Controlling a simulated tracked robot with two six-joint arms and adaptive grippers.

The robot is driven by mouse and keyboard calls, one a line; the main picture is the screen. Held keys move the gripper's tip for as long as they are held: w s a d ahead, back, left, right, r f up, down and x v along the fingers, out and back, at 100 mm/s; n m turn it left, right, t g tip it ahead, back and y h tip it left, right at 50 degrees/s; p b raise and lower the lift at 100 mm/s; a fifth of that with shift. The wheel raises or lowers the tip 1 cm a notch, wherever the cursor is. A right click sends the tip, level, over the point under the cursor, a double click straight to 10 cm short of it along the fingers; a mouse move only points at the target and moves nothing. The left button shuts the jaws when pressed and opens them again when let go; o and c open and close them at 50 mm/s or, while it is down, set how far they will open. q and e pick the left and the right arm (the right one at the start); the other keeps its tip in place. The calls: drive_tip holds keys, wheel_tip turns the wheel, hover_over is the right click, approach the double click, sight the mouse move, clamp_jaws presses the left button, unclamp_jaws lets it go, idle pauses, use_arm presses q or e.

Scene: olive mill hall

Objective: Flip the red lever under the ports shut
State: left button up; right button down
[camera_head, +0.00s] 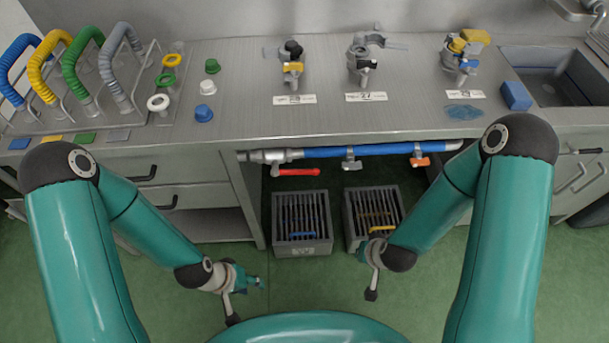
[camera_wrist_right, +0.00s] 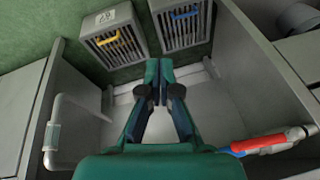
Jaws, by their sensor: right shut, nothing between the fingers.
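The red lever (camera_head: 298,172) hangs below the silver valve at the left end of the blue pipe (camera_head: 325,152), under the counter's front edge. It lies lengthwise, roughly along the pipe. Red and blue pipework (camera_wrist_right: 262,144) also shows at the lower right of the right wrist view. My right gripper (camera_head: 362,252) is low in front of the right crate, below and right of the lever. In the wrist view its fingers (camera_wrist_right: 155,88) are together and empty. My left gripper (camera_head: 259,283) is low, below and left of the lever, apart from it. Its finger gap is not clear.
Two grey slatted crates stand on the green floor, one with a blue handle (camera_head: 274,222) and one with a yellow handle (camera_head: 348,225). The pipe also bears an orange lever (camera_head: 420,162). Ports (camera_head: 291,68) stand on the counter (camera_head: 235,95). Drawers (camera_head: 150,175) flank the left.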

drive_tip(key=w+r+t+h+b, duration=0.4)
drive_tip(key=w+r+t+b, duration=0.25)
drive_tip(key=w+b, duration=0.3)
drive_tip(key=s+a+r+n+t+y+b, duration=0.1)
drive_tip(key=a+r+t+b, duration=0.3)
drive_tip(key=a+r+b, duration=0.4)
drive_tip(key=s+a+y+b, duration=0.1)
drive_tip(key=a+b, duration=0.1)
drive_tip(key=a, duration=0.3)
drive_tip(key=shift+r+n+y+b, duration=0.3)
drive_tip(key=shift+r+n+y, duration=0.1)
drive_tip(key=shift+w+t, duration=0.15)
drive_tip(key=shift+t, duration=0.1)
